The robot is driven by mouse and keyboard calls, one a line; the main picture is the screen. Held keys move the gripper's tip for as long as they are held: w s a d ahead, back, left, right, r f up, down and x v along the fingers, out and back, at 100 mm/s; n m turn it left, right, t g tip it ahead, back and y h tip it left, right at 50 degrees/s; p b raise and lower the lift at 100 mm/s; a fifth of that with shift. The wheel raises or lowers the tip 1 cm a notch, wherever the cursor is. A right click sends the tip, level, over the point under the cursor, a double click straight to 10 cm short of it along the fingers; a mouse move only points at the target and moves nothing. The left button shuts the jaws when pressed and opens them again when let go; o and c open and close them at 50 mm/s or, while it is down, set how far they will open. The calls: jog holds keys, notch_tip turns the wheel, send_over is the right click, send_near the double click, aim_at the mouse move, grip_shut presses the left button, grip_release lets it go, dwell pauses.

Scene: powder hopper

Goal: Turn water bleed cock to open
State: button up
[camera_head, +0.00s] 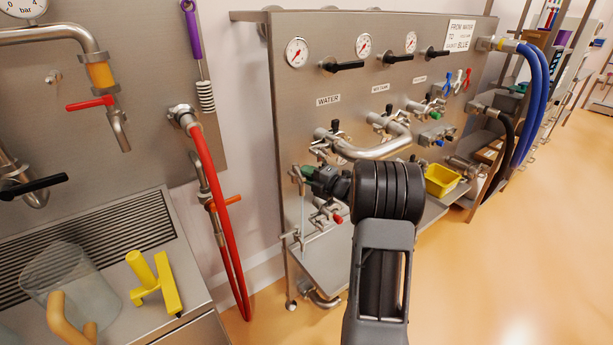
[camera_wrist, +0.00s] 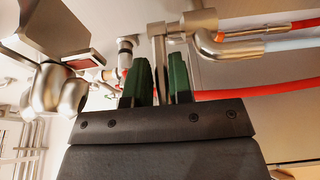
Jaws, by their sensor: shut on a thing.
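The steel panel (camera_head: 345,100) carries a "WATER" label (camera_head: 328,100). The water bleed cock (camera_head: 296,176) is a small steel fitting at the panel's lower left, with a thin clear tube running down from it. My gripper (camera_head: 308,171) reaches it from the right, its green fingertips at the cock. In the wrist view, the green fingers of my gripper (camera_wrist: 158,80) stand on either side of the cock's flat metal lever (camera_wrist: 158,47) and are shut on it. My wrist hides part of the panel in the head view.
Bent steel pipes (camera_head: 375,148) and a red-tipped valve (camera_head: 329,215) sit close to my gripper. A yellow bin (camera_head: 441,180) stands on the lower shelf at right. A red hose (camera_head: 212,200) hangs at left. Open floor (camera_head: 520,230) lies to the right.

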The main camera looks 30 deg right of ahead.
jog(key=o, duration=0.7)
jog(key=m+t+h, duration=0.1)
jog(key=m+h, duration=0.3)
jog(key=h, duration=0.1)
send_near(306, 181)
jog(key=w, duration=0.3)
jog(key=shift+w+a+t+h, duration=0.3)
jog(key=shift+w+a, duration=0.05)
jog(key=shift+w, duration=0.15)
jog(key=shift+n, duration=0.3)
jog(key=w, duration=0.6)
jog(key=shift+w+a+f, duration=0.1)
jog(key=shift+a+f, duration=0.15)
jog(key=shift+a, duration=0.1)
jog(key=shift+w+a+r+b, duration=0.1)
jog(key=shift+w+r+b, duration=0.1)
jog(key=shift+w+b, duration=0.65)
